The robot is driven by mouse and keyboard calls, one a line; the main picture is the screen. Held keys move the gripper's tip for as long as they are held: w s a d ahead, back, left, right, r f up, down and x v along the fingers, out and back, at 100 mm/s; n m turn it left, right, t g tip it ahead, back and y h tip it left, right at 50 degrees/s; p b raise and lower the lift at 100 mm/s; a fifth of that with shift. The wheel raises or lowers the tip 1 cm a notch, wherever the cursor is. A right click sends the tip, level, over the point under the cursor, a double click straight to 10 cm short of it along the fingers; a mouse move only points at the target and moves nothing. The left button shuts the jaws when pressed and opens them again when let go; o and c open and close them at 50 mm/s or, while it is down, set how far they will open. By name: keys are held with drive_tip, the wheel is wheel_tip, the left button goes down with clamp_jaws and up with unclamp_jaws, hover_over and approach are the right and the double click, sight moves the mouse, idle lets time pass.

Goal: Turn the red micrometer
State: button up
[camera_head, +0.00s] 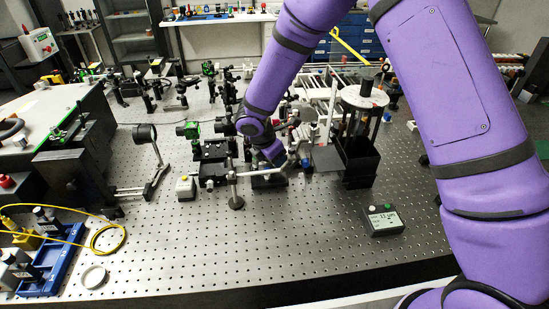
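My purple arm reaches down from the top to the middle of the optical bench (300,245). Its wrist ends among dark optical mounts, and my gripper (281,165) is small and dark there, close against a low black stage. I cannot make out its fingers or whether they hold anything. I cannot clearly pick out the red micrometer; it may be hidden behind my wrist. A small readout box (383,219) with a lit display and red and green buttons stands on the bench to the right, its digits too small to read surely.
A black stand with a round grey top (364,97) rises right of my gripper. A blue rack (52,262) and yellow cable (107,237) lie front left. The front middle is clear.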

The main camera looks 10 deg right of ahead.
drive_tip(key=shift+r, duration=0.1)
drive_tip(key=v, duration=1)
drive_tip(key=shift+r, duration=0.3)
